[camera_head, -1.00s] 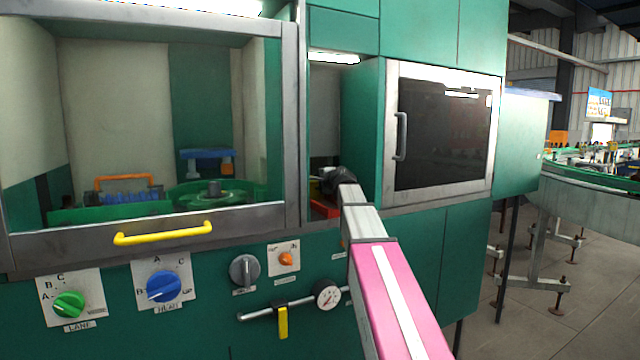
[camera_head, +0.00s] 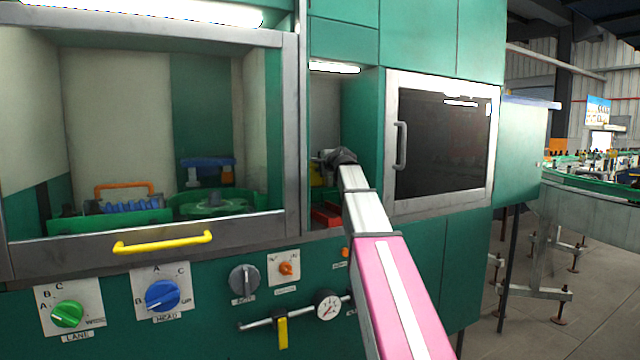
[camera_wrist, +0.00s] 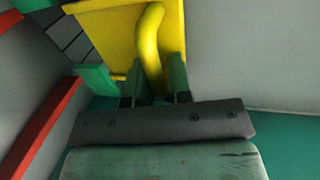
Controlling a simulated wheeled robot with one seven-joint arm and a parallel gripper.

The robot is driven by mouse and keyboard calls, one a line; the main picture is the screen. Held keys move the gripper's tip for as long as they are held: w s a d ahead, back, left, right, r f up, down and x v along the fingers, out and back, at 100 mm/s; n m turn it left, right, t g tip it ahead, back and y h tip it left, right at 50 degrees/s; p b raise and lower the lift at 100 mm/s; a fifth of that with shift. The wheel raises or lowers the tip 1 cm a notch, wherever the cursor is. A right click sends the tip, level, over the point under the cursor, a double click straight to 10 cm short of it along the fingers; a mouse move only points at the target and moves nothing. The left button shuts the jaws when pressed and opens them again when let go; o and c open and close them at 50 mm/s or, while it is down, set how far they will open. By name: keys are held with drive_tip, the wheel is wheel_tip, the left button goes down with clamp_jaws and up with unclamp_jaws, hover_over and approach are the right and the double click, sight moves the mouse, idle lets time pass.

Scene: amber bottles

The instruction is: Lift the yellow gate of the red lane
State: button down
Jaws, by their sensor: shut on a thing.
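The yellow gate (camera_wrist: 105,35) fills the top of the wrist view as a flat yellow plate with a curved yellow handle (camera_wrist: 150,35). My gripper (camera_wrist: 153,78) has its two green fingers on either side of that handle, shut on it. In the head view my gripper (camera_head: 338,158) is inside the narrow opening between the glazed window and the dark door; a bit of the yellow gate (camera_head: 316,174) shows beside it. The red lane (camera_head: 326,215) lies below the gripper, clear of it. A red rail (camera_wrist: 40,128) runs at the left in the wrist view.
A green wall (camera_head: 365,130) bounds the opening on the right and a grey metal post (camera_head: 292,130) on the left. A dark door (camera_head: 443,140) stands to the right.

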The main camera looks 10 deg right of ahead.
wheel_tip(320, 180, up, 8)
drive_tip(key=shift+f, duration=0.1)
idle(0.4)
drive_tip(key=c, duration=1.1)
unclamp_jaws()
drive_tip(key=shift+d, duration=0.1)
drive_tip(key=v, duration=1.1)
drive_tip(key=shift+f, duration=0.1)
